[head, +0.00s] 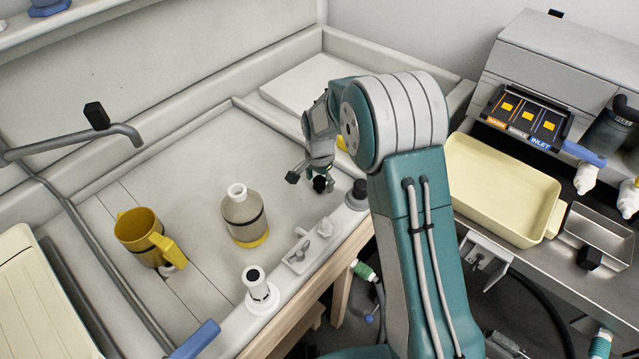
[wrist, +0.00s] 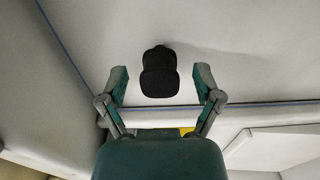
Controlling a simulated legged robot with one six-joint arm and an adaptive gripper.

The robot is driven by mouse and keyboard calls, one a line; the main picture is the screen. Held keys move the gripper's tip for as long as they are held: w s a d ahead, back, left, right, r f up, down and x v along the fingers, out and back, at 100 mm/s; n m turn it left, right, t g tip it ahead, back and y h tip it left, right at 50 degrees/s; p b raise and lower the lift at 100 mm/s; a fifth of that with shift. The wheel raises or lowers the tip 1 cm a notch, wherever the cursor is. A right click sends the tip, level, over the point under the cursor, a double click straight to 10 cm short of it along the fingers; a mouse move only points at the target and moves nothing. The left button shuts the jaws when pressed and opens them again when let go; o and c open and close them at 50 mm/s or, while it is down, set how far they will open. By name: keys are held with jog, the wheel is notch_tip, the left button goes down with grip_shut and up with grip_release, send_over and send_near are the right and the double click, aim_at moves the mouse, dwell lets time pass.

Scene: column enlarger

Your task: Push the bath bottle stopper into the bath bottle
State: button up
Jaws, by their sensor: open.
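The bath bottle (head: 243,222) stands upright in the pale sink, left of my gripper in the head view. It has a grey-beige body, a dark band, a yellow base and a white neck. A black two-lobed piece, which looks like the bath bottle stopper (wrist: 158,76), shows between my fingers in the wrist view. It also shows as a small black piece below my gripper in the head view (head: 320,184). My gripper (wrist: 160,80) is open, with a visible gap on both sides of the black piece. Whether the piece rests on the sink floor I cannot tell.
A yellow jug (head: 142,238) stands left of the bottle. A white fitting (head: 259,288) and a dark knob (head: 357,194) sit along the sink's front ledge. A bent pipe (head: 75,143) reaches over the left side. A cream tray (head: 500,190) lies right of my arm.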

aim_at(319, 180)
grip_shut()
jog(key=shift+r, duration=0.5)
dwell(0.7)
jog(key=shift+r, duration=1.7)
